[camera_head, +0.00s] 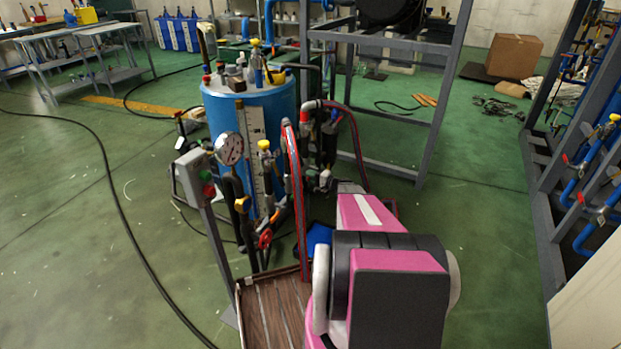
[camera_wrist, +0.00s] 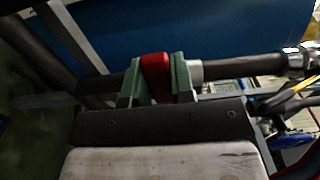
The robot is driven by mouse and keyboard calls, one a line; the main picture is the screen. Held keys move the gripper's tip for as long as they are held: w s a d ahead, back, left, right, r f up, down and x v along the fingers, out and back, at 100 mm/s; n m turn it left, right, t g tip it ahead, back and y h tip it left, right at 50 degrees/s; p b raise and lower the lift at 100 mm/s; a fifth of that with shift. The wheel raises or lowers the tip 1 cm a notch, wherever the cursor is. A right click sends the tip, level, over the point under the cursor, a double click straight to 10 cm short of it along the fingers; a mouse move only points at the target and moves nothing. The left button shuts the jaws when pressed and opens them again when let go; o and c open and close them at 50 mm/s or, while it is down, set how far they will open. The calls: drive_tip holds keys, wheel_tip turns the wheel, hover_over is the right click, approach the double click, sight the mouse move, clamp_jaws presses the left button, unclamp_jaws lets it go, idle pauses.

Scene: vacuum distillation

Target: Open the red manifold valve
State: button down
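In the wrist view, a red valve handle (camera_wrist: 156,77) sits on a dark horizontal pipe, in front of the blue tank. My gripper (camera_wrist: 161,82) has its two green fingers on either side of the handle. Both fingers appear to press against it, with no clear gap. The lower part of the handle is hidden by the dark gripper body. In the head view, my pink and black arm hides the gripper. A red handwheel (camera_head: 265,239) shows low on the pipework left of my arm; I cannot tell whether it is the same valve.
The blue tank (camera_head: 250,125) stands behind the pipework, with a pressure gauge (camera_head: 229,148) and a grey switch box (camera_head: 194,177) in front. Red hoses run close to my arm. A grey metal frame (camera_head: 440,115) stands at right. Open green floor lies at left, crossed by a black cable.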

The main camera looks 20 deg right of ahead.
drive_tip(key=w+d+f+n, duration=0.4)
drive_tip(key=f+n, duration=0.2)
drive_tip(key=n, duration=1.1)
drive_tip(key=shift+d+f, duration=0.2)
drive_tip(key=shift+f, duration=0.15)
drive_tip(key=shift+w, duration=0.15)
idle(0.5)
drive_tip(key=c, duration=1)
unclamp_jaws()
drive_tip(key=shift+o, duration=0.2)
